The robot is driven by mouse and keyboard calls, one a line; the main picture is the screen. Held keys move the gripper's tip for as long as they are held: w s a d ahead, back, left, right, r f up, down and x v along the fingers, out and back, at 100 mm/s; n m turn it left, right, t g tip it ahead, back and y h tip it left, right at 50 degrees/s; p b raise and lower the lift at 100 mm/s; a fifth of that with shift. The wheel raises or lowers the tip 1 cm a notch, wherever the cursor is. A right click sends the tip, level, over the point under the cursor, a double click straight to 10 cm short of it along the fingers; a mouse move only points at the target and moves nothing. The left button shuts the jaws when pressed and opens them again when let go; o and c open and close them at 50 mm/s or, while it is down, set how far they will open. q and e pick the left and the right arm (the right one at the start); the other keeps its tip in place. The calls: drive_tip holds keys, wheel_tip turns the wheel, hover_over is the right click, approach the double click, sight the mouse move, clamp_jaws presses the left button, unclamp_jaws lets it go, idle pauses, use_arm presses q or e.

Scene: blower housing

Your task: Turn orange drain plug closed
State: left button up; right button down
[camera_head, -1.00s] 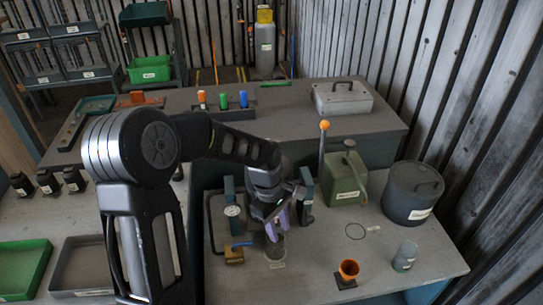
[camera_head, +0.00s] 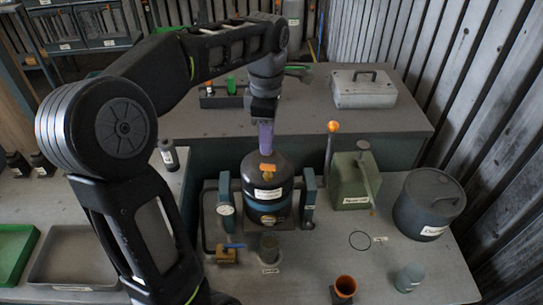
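A dark rounded housing (camera_head: 267,186) with a white label stands in a frame with blue-green posts on the front bench. A small orange piece (camera_head: 267,168), apparently the drain plug, shows on its upper part. My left gripper (camera_head: 266,152) comes down from above with its purple fingers pointing at the orange piece. The fingertips are right at or just above it; I cannot tell whether they touch. The fingers overlap in this view, so their opening is hidden. My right gripper is not in view.
An orange-knobbed lever (camera_head: 333,128), a green can (camera_head: 352,182) and a dark drum (camera_head: 428,205) stand to the right. An orange cup (camera_head: 345,287) and a grey-green cup (camera_head: 409,277) are in front. A blue-handled brass fitting (camera_head: 227,256) sits front left.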

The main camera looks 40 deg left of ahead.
sight(268, 165)
use_arm(q)
drive_tip(key=shift+f+p, duration=0.75)
drive_tip(key=shift+f, duration=3.2)
drive_tip(key=shift+c, duration=0.2)
clamp_jaws()
